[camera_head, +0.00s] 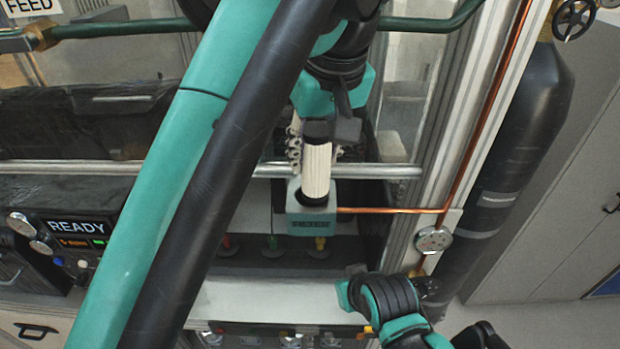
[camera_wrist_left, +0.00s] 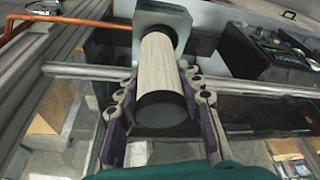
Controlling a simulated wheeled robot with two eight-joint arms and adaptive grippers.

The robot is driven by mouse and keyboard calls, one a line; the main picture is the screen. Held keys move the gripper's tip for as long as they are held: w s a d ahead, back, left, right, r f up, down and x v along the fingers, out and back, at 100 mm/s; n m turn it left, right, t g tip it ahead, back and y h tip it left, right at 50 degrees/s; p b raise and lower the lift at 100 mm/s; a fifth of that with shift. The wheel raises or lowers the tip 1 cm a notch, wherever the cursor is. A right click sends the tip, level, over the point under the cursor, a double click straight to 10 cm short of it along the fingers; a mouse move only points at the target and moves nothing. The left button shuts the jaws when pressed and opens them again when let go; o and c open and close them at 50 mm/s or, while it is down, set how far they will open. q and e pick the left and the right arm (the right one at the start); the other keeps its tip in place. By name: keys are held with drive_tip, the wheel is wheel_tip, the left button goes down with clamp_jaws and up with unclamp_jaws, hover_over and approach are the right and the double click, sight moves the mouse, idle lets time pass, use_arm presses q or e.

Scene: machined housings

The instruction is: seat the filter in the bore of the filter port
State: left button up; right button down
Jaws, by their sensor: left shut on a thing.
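The filter (camera_head: 317,172) is a white pleated cylinder with a dark cap at its upper end. My right gripper is not clearly seen; part of my right arm shows at the lower right.
A copper pipe (camera_head: 395,211) runs from the port to the right, near a round gauge (camera_head: 433,239). A horizontal metal rail (camera_head: 385,171) passes behind the filter. Small coloured valves (camera_head: 272,243) stand below the port. A control panel reading READY (camera_head: 80,235) is at left.

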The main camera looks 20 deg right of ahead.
sight(311, 177)
use_arm(q)
drive_tip(key=shift+w+a+f, duration=0.2)
drive_tip(key=shift+w+a, duration=0.05)
drive_tip(key=shift+w, duration=0.15)
drive_tip(key=shift+s+f, duration=0.2)
drive_tip(key=shift+s, duration=0.25)
clamp_jaws()
drive_tip(key=x, duration=0.3)
drive_tip(key=shift+s+a+f, duration=0.1)
drive_tip(key=shift+s+f, duration=0.05)
drive_tip(key=shift+f, duration=0.25)
drive_tip(key=shift+s, duration=0.15)
use_arm(e)
drive_tip(key=shift+s, duration=0.2)
drive_tip(key=shift+d, duration=0.1)
use_arm(q)
drive_tip(key=shift+f, duration=0.15)
drive_tip(key=o, duration=1.3)
unclamp_jaws()
